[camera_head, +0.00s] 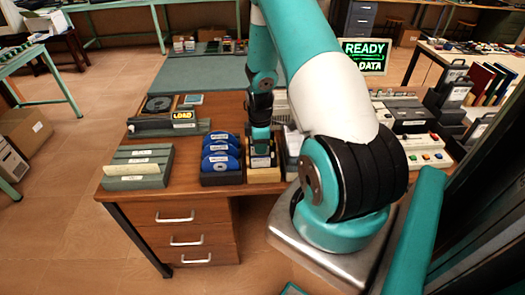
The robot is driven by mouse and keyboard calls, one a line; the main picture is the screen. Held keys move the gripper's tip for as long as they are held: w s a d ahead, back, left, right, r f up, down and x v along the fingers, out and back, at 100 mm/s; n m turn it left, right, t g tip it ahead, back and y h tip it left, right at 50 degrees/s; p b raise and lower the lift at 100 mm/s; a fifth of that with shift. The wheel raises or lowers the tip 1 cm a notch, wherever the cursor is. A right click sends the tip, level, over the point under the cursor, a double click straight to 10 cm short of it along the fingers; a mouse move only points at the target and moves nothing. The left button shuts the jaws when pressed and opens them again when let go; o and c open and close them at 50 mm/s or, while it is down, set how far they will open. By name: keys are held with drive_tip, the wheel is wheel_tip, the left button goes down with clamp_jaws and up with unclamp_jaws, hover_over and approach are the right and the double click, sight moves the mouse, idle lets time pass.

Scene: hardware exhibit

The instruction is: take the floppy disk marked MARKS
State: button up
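My gripper (260,133) points down at the front middle of the wooden desk, over a small wooden tray (264,175) that holds dark floppy disks (262,162) with light labels. The fingertips are small and dark against the disks, so I cannot tell whether they are open, shut or touching a disk. No label can be read as MARKS at this size. My arm hides part of the desk to the right of the tray.
A black holder with blue discs (221,160) stands close left of the tray. Further left is a grey-green rack (125,183). Behind are a drive marked LOAD (183,117) and a READY DATA screen (365,57). A pale box (292,142) stands close right.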

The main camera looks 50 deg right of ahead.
drive_tip(key=shift+f, duration=0.1)
drive_tip(key=shift+c, duration=0.5)
clamp_jaws()
